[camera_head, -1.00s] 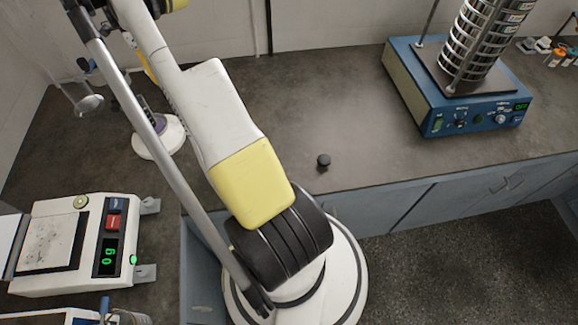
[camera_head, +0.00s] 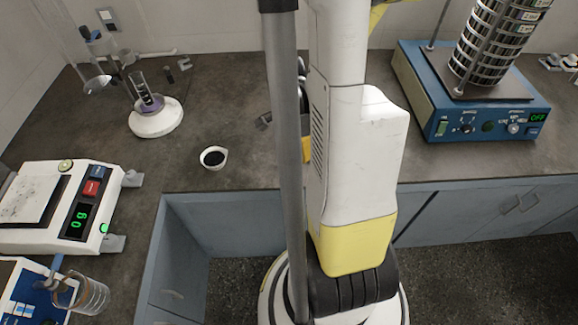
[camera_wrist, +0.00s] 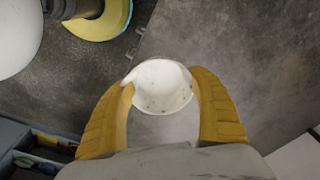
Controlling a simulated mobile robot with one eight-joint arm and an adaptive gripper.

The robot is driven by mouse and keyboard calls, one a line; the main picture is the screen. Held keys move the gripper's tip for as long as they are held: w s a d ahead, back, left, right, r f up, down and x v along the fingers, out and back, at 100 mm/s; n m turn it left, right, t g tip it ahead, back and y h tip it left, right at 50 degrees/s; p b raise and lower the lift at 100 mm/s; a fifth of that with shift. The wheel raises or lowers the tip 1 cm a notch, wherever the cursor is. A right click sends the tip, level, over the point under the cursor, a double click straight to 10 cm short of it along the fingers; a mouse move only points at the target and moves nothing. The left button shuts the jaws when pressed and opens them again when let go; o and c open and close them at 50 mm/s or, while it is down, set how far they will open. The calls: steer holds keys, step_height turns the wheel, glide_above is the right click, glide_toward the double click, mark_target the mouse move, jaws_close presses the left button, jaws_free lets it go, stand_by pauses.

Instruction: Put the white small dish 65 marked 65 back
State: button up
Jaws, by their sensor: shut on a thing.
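In the wrist view my gripper (camera_wrist: 161,80) has its two yellow fingers shut on a small white dish (camera_wrist: 160,88), one finger on each side of the rim. The dish has a few dark specks inside. No marking 65 can be read on it. Grey surface shows beyond the dish; I cannot tell how high it is held. In the head view my arm hides the gripper and held dish. Another small white dish (camera_head: 213,148) with dark contents stands on the dark counter, left of my arm.
A blue sieve shaker (camera_head: 470,120) with a sieve stack (camera_head: 487,45) stands right; its display reads OFF. A balance (camera_head: 110,215) is at left, with a beaker (camera_head: 90,294) in front. A white round stand (camera_head: 155,120) is farther back. Counter around the dark-filled dish is clear.

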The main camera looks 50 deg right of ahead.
steer(key=shift+s+a+f, duration=0.15)
steer(key=shift+s+f, duration=0.1)
steer(key=shift+s, duration=0.25)
steer(key=shift+w+f+b, duration=0.2)
steer(key=shift+f+b, duration=0.1)
steer(key=b, duration=0.3)
glide_above(268, 161)
step_height(268, 161, down, 6)
steer(key=shift+w+f, duration=0.1)
steer(key=shift+f, duration=0.1)
steer(key=shift+f+b, duration=1.15)
steer(key=shift+f, duration=0.8)
steer(key=shift+f, duration=0.15)
steer(key=o, duration=1.3)
